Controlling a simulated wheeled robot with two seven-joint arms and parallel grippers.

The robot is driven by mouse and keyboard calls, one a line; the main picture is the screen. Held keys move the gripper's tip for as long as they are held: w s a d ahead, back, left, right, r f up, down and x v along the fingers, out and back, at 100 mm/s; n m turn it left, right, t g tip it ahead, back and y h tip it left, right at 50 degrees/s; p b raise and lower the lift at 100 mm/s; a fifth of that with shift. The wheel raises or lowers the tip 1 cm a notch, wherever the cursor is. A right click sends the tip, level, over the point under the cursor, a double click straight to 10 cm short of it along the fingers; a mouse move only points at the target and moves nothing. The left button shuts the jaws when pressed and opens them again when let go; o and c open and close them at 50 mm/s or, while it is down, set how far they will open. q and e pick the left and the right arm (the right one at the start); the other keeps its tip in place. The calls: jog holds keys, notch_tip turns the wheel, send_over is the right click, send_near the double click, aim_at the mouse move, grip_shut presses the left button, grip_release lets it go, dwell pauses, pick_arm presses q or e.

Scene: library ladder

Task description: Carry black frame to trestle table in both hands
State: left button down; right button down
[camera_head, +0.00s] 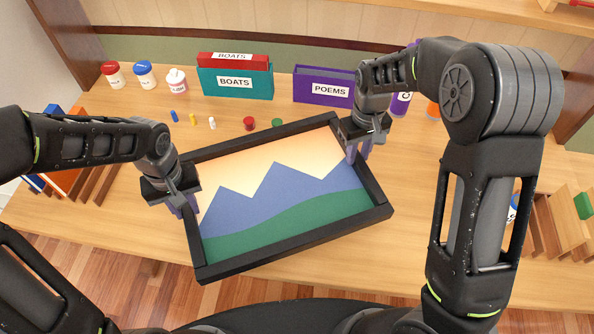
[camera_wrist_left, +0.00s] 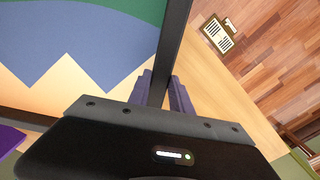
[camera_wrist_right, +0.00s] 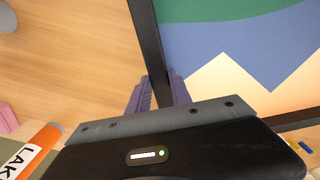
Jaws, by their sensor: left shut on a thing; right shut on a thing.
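The black frame (camera_head: 300,249) holds a picture of blue mountains and green hills under a pale orange sky. In the head view it is above the wooden trestle table (camera_head: 100,228), tilted, with its near edge over the table's front edge. I cannot tell whether it touches the table. My left gripper (camera_head: 178,208) is shut on the frame's left side; the left wrist view shows its purple fingers (camera_wrist_left: 165,95) around the black bar. My right gripper (camera_head: 358,148) is shut on the frame's right side; its fingers straddle the bar in the right wrist view (camera_wrist_right: 160,92).
A teal BOATS box (camera_head: 235,84) and a purple POEMS box (camera_head: 325,88) stand at the back. Lidded jars (camera_head: 145,75) stand at back left. Small coloured pieces (camera_head: 248,124) lie behind the frame. Wooden racks stand at left (camera_head: 92,185) and right (camera_head: 560,225).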

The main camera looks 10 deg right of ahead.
pick_arm(q)
jog(key=shift+w+r, duration=0.1)
jog(key=shift+w, duration=0.05)
pick_arm(e)
jog(key=shift+w+r, duration=0.1)
jog(key=shift+w, duration=0.1)
jog(key=shift+s, duration=0.1)
pick_arm(q)
jog(key=shift+f, duration=0.25)
pick_arm(e)
jog(key=shift+f, duration=0.2)
